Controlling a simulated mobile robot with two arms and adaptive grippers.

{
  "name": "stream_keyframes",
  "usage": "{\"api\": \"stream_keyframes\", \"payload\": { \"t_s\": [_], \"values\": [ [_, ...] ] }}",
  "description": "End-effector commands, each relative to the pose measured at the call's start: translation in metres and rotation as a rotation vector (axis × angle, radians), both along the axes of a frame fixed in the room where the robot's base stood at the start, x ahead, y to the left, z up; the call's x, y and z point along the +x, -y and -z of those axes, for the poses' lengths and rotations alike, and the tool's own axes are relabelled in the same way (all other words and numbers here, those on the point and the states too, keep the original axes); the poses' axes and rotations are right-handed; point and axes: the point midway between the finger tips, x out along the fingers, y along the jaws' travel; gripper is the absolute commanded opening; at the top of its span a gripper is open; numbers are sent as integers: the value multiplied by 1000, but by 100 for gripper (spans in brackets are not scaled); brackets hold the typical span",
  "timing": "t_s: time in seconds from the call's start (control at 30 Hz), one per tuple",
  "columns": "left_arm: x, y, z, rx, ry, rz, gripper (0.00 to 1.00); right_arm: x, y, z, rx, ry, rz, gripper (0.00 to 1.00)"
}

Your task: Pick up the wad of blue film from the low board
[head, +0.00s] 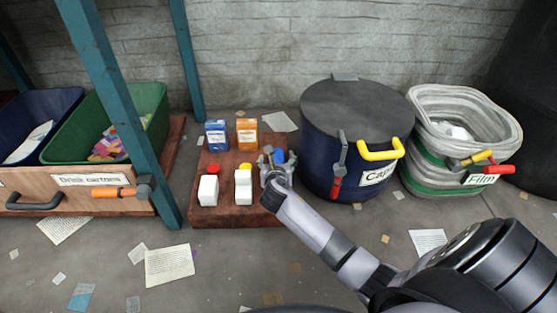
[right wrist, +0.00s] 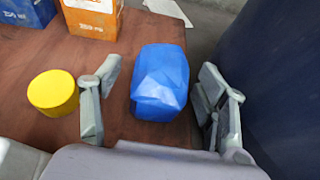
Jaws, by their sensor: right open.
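The wad of blue film (right wrist: 160,78) is a faceted, crumpled blue lump on the low brown board (right wrist: 105,58). In the head view the board (head: 230,217) lies on the floor, and my right gripper (head: 277,162) is over its right end, largely hiding the wad there. In the right wrist view my right gripper (right wrist: 154,104) is open. One finger is left of the wad and the other right of it, with visible gaps on both sides. The wad sits between and slightly beyond the fingertips. My left gripper is not in view.
A blue carton (head: 216,135), an orange carton (head: 247,134), a red-capped white bottle (head: 208,188) and a yellow-capped one (head: 243,187) share the board. A dark blue lidded drum (head: 320,150) stands close on the right. A teal post (head: 130,125) rises left of the board.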

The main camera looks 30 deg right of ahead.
Motion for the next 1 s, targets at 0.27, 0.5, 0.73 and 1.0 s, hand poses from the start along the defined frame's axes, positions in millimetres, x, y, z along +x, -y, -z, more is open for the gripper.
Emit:
{"api": "stream_keyframes", "payload": {
  "t_s": [0.27, 0.5, 0.73, 1.0],
  "values": [
    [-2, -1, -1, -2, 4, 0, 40, 0, 0, -1, 0, 0, 0, 59],
    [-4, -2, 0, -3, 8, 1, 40, 0, 0, -1, 0, 0, 0, 43],
    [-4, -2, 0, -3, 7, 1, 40, 0, 0, -1, 0, 0, 1, 32],
    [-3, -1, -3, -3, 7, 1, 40, 0, 1, -4, -1, 1, 1, 32]
  ]
}}
